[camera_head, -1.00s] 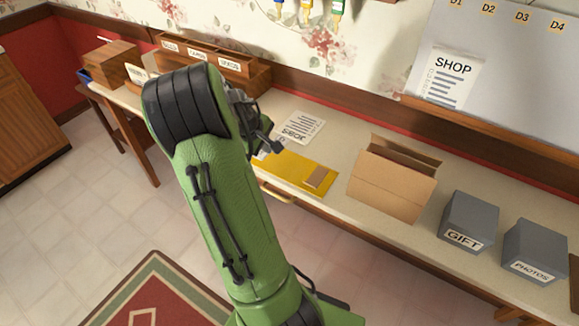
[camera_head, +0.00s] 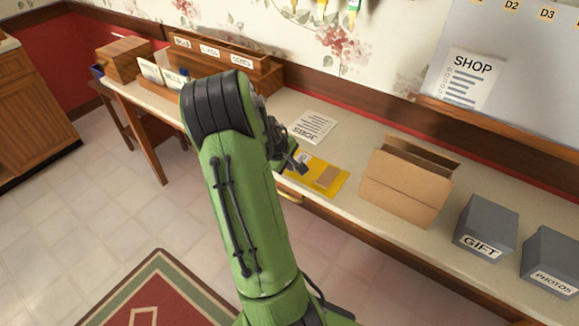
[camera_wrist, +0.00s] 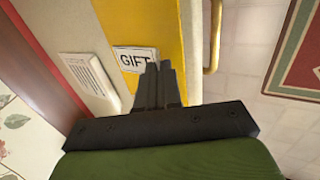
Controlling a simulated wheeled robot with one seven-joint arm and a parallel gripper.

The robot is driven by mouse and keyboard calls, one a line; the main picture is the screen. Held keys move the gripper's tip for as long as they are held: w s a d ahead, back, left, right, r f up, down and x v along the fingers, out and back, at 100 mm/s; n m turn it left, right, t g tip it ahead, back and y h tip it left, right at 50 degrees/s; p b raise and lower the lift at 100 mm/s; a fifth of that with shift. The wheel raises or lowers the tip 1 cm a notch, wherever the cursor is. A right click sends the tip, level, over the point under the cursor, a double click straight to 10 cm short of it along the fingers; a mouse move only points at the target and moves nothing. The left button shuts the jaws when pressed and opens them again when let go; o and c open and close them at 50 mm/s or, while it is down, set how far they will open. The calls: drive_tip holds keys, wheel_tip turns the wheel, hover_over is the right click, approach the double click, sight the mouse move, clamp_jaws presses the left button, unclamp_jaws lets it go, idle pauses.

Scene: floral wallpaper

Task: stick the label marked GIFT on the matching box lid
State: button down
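The label marked GIFT (camera_wrist: 133,58) is a white rectangle with black letters, over the yellow mat (camera_wrist: 170,22). In the head view the yellow mat (camera_head: 333,187) lies on the bench, partly hidden by my arm. My gripper (camera_wrist: 161,68) points down over the mat, its dark fingers close together at the label's edge. I cannot tell whether they touch or hold the label. In the head view my gripper (camera_head: 299,163) is at the mat's left part. A grey box marked GIFT (camera_head: 492,216) stands at the right, its lettering on the front face.
A grey PHOTOS box (camera_head: 553,255) stands right of the GIFT box. An open cardboard box (camera_head: 405,193) stands between the mat and the grey boxes. A JOBS sheet (camera_head: 312,126) lies behind the mat. A brown piece (camera_head: 327,177) lies on the mat. Wooden organisers (camera_head: 225,62) stand at the back left.

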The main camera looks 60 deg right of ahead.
drive_tip(key=c, duration=1.3)
unclamp_jaws()
